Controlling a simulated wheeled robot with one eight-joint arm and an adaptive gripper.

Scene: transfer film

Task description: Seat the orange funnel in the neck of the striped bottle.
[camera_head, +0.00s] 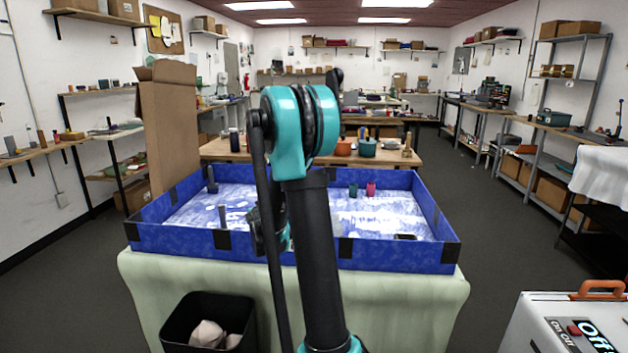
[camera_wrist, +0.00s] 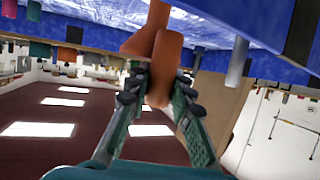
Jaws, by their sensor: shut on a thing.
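The orange funnel (camera_wrist: 168,50) is between the two fingers of my gripper (camera_wrist: 157,84) in the wrist view. In the head view my gripper (camera_head: 268,232) is mostly hidden behind my own arm, over the blue-walled box, and I cannot make out the funnel there. I cannot identify the striped bottle in either view; my arm covers the middle of the box.
The blue-walled box (camera_head: 190,241) stands on a cloth-covered table (camera_head: 400,300). Inside are grey upright pieces (camera_head: 212,182) at left, a teal cup (camera_head: 353,190), a pink-red cup (camera_head: 371,189) and a dark flat item (camera_head: 405,237). A black bin (camera_head: 178,335) stands in front.

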